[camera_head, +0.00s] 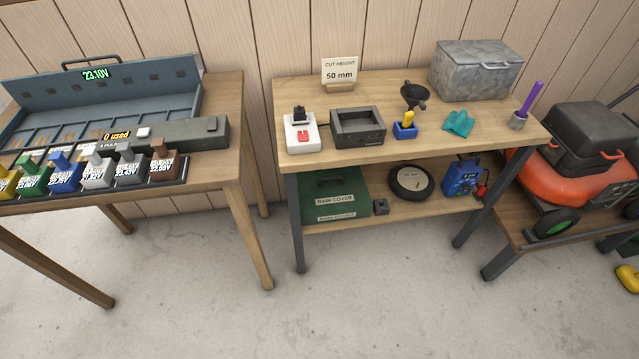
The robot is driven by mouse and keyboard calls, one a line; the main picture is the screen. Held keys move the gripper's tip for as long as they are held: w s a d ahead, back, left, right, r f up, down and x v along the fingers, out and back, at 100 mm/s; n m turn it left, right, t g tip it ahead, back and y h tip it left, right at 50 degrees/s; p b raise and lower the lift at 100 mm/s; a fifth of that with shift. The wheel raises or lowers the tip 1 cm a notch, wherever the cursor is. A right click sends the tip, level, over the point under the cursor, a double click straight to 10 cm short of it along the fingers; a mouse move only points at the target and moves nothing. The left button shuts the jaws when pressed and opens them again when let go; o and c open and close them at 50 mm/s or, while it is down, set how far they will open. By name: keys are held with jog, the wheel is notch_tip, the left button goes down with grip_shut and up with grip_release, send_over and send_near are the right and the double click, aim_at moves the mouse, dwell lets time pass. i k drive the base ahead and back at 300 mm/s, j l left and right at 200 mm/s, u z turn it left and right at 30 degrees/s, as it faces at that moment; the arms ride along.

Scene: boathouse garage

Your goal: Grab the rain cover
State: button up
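The rain cover (335,192) is a dark green box-like bundle with two white labels reading "RAIN COVER". It sits on the lower shelf of the middle wooden table, at the shelf's left end. A dark handle shows faintly on its top. The table top above puts it in shade, and the table's front left leg stands just beside its left edge. My gripper is not in view.
The middle table (300,88) holds a dark tray (358,127), a grey metal box (475,72) and small items. A black disc (411,183) and a blue container (461,178) share the lower shelf (405,212). An orange mower (590,170) stands right. The front floor (350,310) is clear.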

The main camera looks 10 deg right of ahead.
aim_at(341, 194)
jog(key=i+u, duration=0.15)
jog(key=i, duration=0.3)
jog(key=i+l+u, duration=0.2)
jog(key=i, duration=0.2)
jog(key=i+l+u, duration=0.15)
jog(key=i, duration=0.25)
